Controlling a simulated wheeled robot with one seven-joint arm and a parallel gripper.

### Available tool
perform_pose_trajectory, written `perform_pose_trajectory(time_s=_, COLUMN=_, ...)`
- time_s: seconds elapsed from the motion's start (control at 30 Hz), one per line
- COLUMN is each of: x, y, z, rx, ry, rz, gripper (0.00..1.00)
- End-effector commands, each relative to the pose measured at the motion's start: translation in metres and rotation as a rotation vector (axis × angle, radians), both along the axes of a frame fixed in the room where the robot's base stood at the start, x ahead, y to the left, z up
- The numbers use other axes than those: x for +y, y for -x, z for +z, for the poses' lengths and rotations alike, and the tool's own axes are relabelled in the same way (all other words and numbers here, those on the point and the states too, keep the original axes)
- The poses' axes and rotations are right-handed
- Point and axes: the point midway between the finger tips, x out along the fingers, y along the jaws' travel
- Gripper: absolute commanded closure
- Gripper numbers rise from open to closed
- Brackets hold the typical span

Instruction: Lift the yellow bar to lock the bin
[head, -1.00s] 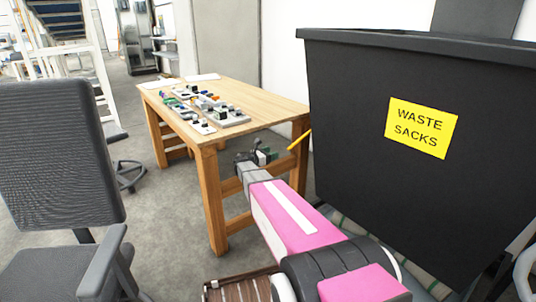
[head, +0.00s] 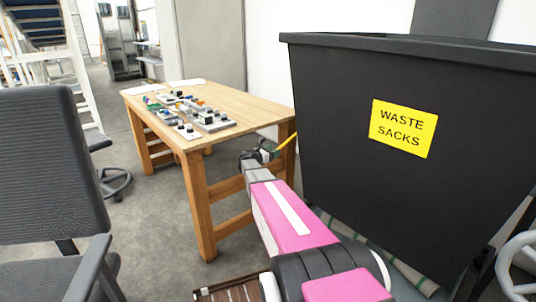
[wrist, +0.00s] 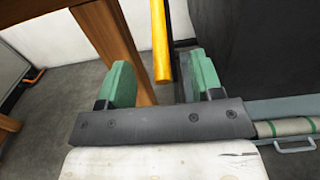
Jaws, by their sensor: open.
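The black bin (head: 390,200) with a yellow "WASTE SACKS" label (head: 402,128) fills the right of the head view. The yellow bar (head: 287,142) shows at the bin's left side, beside the table leg. In the wrist view the yellow bar (wrist: 160,40) hangs down from the top edge, its lower end in line with the space between the fingers. My gripper (wrist: 160,82) is open, with one green finger to each side of the bar. Whether the bar is fully between the fingertips in depth is hard to tell. In the head view my gripper (head: 262,153) is small and partly hidden.
A wooden table (head: 235,105) carrying several small parts stands left of the bin. Its leg (wrist: 115,45) is close to the left finger. A grey office chair (head: 50,180) stands at the left. Grey floor (head: 150,220) is open between chair and table.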

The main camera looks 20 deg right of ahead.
Motion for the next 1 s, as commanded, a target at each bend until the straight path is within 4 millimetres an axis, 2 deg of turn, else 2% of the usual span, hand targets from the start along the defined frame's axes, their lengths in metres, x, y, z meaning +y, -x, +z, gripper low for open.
perform_pose_trajectory(time_s=0.2, x=-0.022, y=-0.009, z=0.0, rx=0.0, ry=0.0, rz=-0.001, gripper=0.4)
perform_pose_trajectory(time_s=0.5, x=-0.046, y=-0.017, z=0.0, rx=0.001, ry=0.0, rz=0.0, gripper=0.4)
perform_pose_trajectory(time_s=1.0, x=-0.056, y=-0.021, z=0.001, rx=-0.001, ry=0.002, rz=-0.002, gripper=0.4)
